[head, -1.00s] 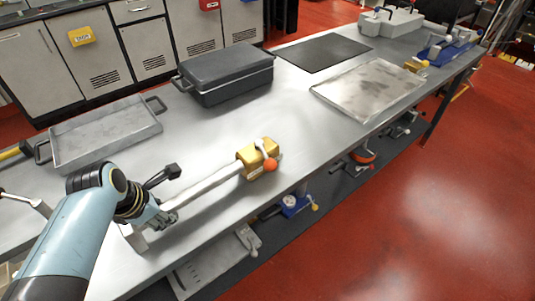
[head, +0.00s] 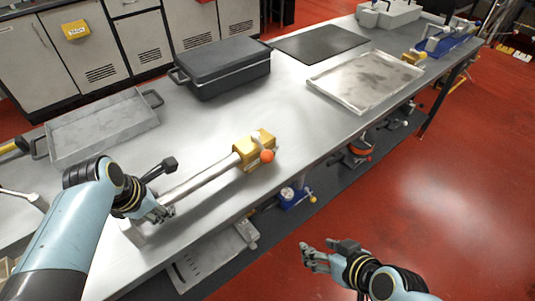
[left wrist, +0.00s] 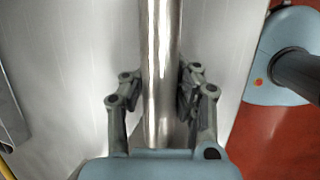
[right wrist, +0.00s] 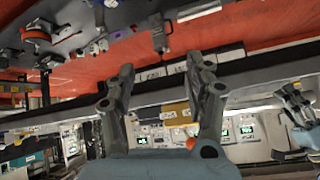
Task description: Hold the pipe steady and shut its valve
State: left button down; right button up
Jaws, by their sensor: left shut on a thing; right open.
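The steel pipe (head: 208,176) lies along the near part of the bench, with a yellow valve body (head: 252,146) at its far end. The valve's handle ends in an orange ball (head: 267,156) on the side nearest the bench edge. My left gripper (head: 160,212) is shut on the pipe near its near end. In the left wrist view the pipe (left wrist: 162,50) runs between the two fingers (left wrist: 160,98). My right gripper (head: 312,257) is open and empty, out past the bench's front edge, to the right of and nearer than the valve. Its spread fingers (right wrist: 160,70) show in the right wrist view.
A grey tray (head: 62,155) stands at the left, a dark lidded box (head: 222,72) behind the pipe. A black mat (head: 320,44) and a shallow metal tray (head: 318,88) lie farther right. The bench between valve and shallow tray is clear. Several tools sit on the shelf below.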

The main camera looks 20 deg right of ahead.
aim_at(271, 158)
jog(key=w+a+r+t+y, duration=0.1)
jog(key=w+a+r+t, duration=0.1)
jog(key=w+r, duration=0.5)
jog(key=w+a+r+t+y, duration=0.1)
jog(key=w+a+r+t, duration=0.1)
jog(key=r, duration=0.8)
jog(key=x, duration=1)
jog(key=shift+w+d+r, duration=0.2)
jog(key=shift+w+d, duration=0.05)
jog(key=shift+w+a+f, duration=0.2)
jog(key=shift+w+f, duration=0.1)
jog(key=shift+w, duration=0.3)
grip_shut()
